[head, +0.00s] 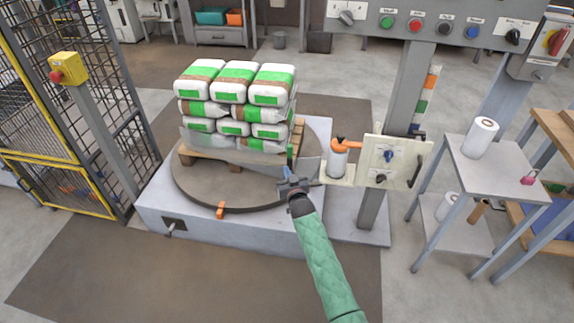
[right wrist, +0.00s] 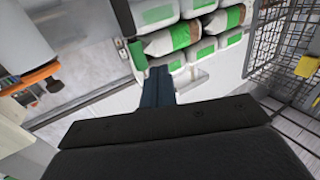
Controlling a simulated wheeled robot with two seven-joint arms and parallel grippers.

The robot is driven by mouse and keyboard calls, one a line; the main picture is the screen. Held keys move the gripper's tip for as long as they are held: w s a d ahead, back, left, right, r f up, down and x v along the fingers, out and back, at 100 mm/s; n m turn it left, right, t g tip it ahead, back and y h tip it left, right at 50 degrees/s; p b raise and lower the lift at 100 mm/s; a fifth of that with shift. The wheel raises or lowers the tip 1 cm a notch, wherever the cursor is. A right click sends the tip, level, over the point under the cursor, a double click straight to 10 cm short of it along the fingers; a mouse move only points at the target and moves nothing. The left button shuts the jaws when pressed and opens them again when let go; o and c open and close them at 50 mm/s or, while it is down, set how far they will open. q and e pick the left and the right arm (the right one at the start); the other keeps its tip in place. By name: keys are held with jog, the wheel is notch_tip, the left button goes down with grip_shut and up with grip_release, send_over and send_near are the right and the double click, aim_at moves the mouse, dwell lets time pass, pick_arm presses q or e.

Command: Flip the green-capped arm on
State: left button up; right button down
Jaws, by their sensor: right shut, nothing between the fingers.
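I cannot clearly pick out the green-capped arm. A thin upright green piece (head: 290,152) shows just beyond my right gripper in the head view, too small to tell what it is. My right gripper (head: 286,174) is shut and empty in front of the stacked bags, at the right side of the round turntable. Its closed blue fingers (right wrist: 157,85) point toward the bags in the right wrist view. A cream panel (head: 397,150) with small blue-tipped switches (head: 388,156) stands to the right of the gripper. My left gripper is not in view.
White and green bags (head: 236,82) are stacked on a pallet on the turntable (head: 245,197). An orange-topped roll (head: 338,160) stands beside the panel. A grey post (head: 405,85) carries a button console (head: 430,22). A yellow-framed cage (head: 60,180) stands left; a small table (head: 490,170) stands right.

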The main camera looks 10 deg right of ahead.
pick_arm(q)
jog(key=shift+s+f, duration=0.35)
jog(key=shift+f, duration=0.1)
pick_arm(e)
jog(key=s+a, duration=0.1)
jog(key=s, duration=0.5)
jog(key=shift+r, duration=0.2)
